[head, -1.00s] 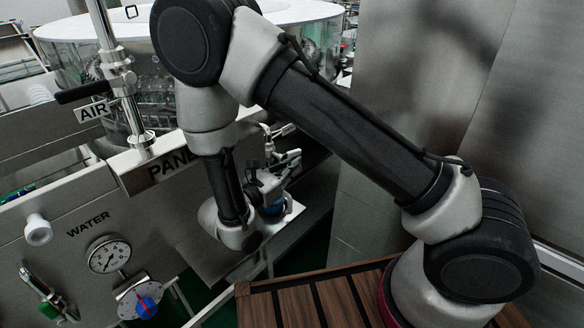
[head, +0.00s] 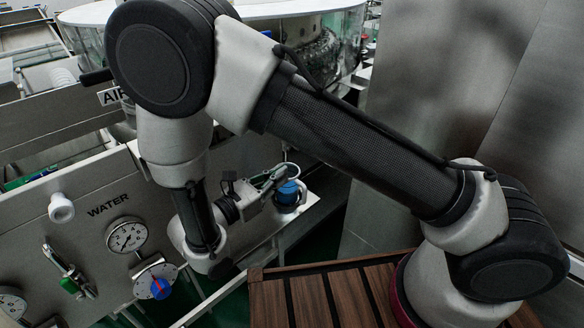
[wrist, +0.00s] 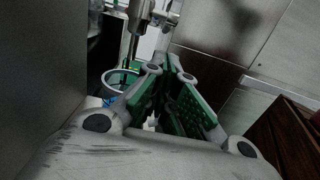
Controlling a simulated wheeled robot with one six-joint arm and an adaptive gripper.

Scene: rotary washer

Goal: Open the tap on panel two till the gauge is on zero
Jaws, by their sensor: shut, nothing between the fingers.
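In the head view a grey steel panel marked WATER (head: 70,240) is at the left. It carries a round white gauge (head: 126,236); its needle reading is too small to tell. Below the gauge is a blue tap (head: 160,288) with a red mark. My arm covers the panel's number. My gripper (head: 282,174) is shut and empty, to the right of the gauge and apart from that tap. A blue round part (head: 288,193) is close by the gripper; it also shows left of the fingers in the wrist view (wrist: 118,78). I cannot tell if they touch.
A lever valve with a green part (head: 70,284) and a second gauge (head: 10,305) are at the left. A wooden slatted surface (head: 340,290) is at the front. A tall steel wall (head: 450,90) stands at the right. The glass-sided washer (head: 330,45) is behind.

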